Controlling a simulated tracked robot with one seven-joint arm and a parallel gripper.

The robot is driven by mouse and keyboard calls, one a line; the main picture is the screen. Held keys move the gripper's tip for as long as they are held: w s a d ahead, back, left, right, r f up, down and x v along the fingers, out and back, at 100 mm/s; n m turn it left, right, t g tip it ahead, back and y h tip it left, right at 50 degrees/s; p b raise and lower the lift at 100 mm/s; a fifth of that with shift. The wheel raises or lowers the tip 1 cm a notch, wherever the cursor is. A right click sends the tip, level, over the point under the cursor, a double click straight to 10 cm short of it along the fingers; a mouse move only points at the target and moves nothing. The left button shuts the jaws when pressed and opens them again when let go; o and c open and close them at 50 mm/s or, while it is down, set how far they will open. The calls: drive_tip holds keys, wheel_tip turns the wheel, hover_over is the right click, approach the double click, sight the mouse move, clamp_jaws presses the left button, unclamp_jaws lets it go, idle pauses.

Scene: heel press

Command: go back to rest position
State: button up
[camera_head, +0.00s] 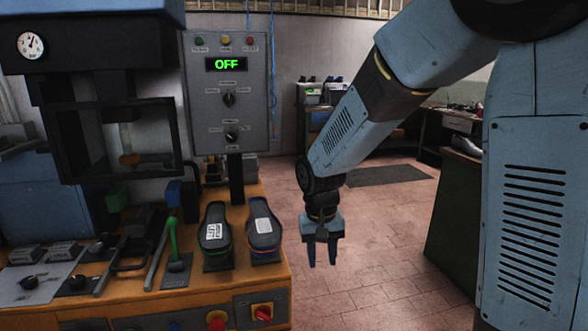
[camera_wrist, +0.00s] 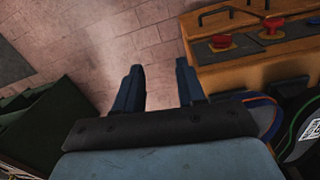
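My gripper (camera_head: 322,254) hangs pointing down over the tiled floor, just right of the orange workbench (camera_head: 150,300). Its two fingers are apart with nothing between them. In the wrist view my gripper (camera_wrist: 158,88) also shows open and empty, with bare floor beyond the fingers. My arm comes down from the upper right and touches nothing that I can see.
Two dark shoe-shaped parts with white labels (camera_head: 214,232) (camera_head: 262,225) stand at the bench's right edge, close to my gripper. A control panel (camera_head: 228,130) reads OFF. A press (camera_head: 110,130) stands left, a green bench (camera_head: 455,225) right. Floor between is clear.

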drive_tip(key=s+d+r+m+t, duration=0.1)
drive_tip(key=s+d+r+t, duration=0.4)
drive_tip(key=s+d+r, duration=1)
wheel_tip(320, 180, up, 2)
drive_tip(key=shift+s+d+r+t+y, duration=0.15)
drive_tip(key=shift+d+t+y, duration=0.2)
drive_tip(key=shift+d, duration=0.65)
drive_tip(key=shift+a, duration=0.15)
